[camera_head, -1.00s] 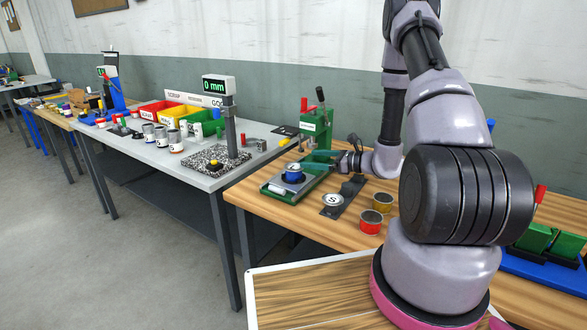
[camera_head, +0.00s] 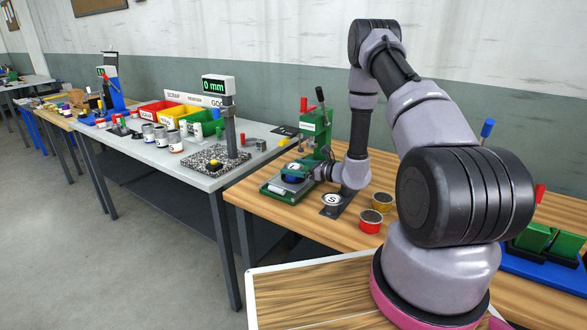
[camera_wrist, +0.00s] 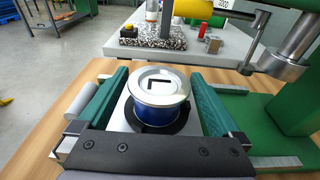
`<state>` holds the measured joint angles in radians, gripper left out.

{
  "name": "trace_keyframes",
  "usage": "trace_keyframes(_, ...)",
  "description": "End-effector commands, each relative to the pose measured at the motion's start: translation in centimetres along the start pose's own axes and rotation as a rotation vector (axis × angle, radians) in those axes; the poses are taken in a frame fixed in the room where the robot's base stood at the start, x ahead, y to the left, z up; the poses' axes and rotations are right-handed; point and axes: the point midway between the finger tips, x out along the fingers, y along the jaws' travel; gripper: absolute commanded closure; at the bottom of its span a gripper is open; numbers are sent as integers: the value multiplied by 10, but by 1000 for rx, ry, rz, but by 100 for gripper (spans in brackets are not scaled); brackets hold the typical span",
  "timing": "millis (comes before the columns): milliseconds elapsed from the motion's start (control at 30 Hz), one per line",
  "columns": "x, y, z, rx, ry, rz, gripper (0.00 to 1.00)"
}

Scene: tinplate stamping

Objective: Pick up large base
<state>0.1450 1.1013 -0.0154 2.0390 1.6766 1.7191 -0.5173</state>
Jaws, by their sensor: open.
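The large base appears to be the round blue tin (camera_wrist: 155,112) with a silver top marked L, in the wrist view. It stands upright in a black ring on the metal plate of a green press. In the head view the tin (camera_head: 292,168) is partly hidden by my gripper (camera_head: 306,170). My gripper (camera_wrist: 159,74) is open in the wrist view, with one green finger on each side of the tin. Gaps show between the fingers and the tin.
The green hand press (camera_head: 317,131) with its lever stands close behind the tin. A dark strip with a silver disc marked S (camera_head: 331,199) lies in front. A red tin (camera_head: 371,222) and a yellow tin (camera_head: 383,202) stand to the right. A grey table (camera_head: 205,184) adjoins at left.

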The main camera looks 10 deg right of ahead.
Motion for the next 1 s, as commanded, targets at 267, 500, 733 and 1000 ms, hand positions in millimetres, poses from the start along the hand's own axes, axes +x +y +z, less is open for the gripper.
trace_keyframes(267,8,0,0,1,0,-1,0)
trace_keyframes(500,8,0,0,1,0,-1,61)
trace_keyframes(733,8,0,0,1,0,0,61)
trace_keyframes(1000,6,0,14,-1,-2,-1,61)
